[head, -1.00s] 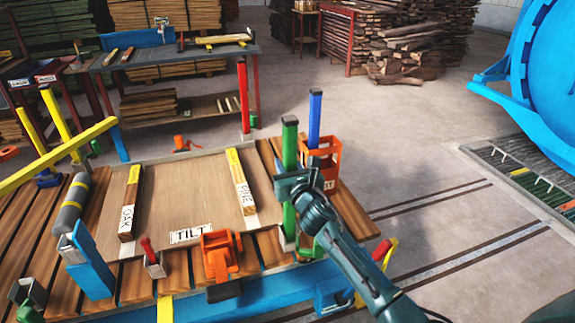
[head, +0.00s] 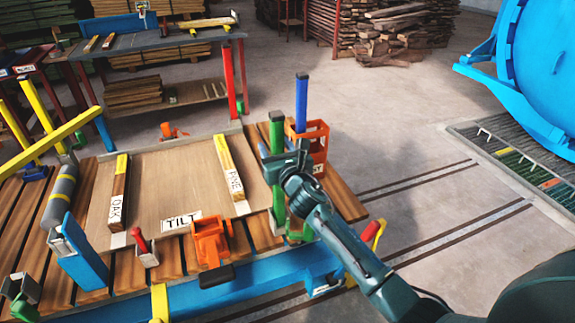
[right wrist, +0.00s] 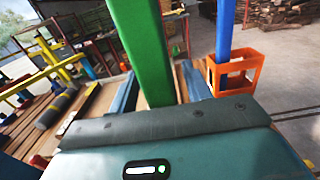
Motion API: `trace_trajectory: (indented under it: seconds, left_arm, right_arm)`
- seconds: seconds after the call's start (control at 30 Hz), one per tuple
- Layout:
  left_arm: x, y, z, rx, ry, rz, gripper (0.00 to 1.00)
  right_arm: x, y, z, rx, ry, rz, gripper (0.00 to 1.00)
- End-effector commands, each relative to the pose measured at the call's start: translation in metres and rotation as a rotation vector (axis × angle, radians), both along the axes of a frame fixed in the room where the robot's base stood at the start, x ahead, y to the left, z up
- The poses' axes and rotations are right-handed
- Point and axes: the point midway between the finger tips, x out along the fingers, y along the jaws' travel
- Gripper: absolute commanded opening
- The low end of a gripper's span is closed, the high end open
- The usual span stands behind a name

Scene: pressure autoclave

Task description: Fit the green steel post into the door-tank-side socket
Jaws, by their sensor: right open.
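The green steel post (head: 277,135) stands upright at the right end of the slatted table. It also shows large in the right wrist view (right wrist: 143,50). My right gripper (right wrist: 158,92) is open, with the post between its two fingers and a visible gap to the right finger. In the head view the gripper (head: 280,162) is at the post's upper half. The post's foot is beside a green fitting (head: 298,232) at the table's near right corner; I cannot tell how it is seated. I cannot tell which fitting is the door-tank-side socket. My left gripper is not in view.
A blue post (head: 301,105) stands in an orange crate (head: 318,145) just behind the green post. An orange clamp (head: 211,243), a TILT label (head: 181,222) and OAK and PINE strips lie to the left. Clear floor (head: 420,180) lies right of the table.

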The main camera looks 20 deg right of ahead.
Motion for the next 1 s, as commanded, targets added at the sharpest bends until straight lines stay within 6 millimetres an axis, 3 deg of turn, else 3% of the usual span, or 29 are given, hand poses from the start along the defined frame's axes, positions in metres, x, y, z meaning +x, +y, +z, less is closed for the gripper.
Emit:
trace_trajectory:
  seconds: [0.4, 0.6, 0.77, 0.87, 1.0]
  left_arm:
    - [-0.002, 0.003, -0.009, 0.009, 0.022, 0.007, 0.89]
    - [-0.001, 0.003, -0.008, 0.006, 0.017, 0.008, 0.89]
    - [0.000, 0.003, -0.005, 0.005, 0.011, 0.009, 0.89]
    - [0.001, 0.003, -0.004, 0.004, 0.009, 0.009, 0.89]
    - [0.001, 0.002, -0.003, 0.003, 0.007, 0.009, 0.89]
  right_arm:
    - [-0.088, -0.003, -0.005, -0.003, 0.007, 0.001, 0.49]
    - [-0.109, -0.004, -0.005, -0.001, 0.006, 0.000, 0.49]
    - [-0.114, -0.004, -0.005, 0.008, 0.008, 0.001, 0.49]
    - [-0.121, -0.002, -0.017, 0.111, 0.042, 0.005, 0.49]
    - [-0.151, 0.006, -0.058, 0.528, 0.171, -0.003, 0.49]
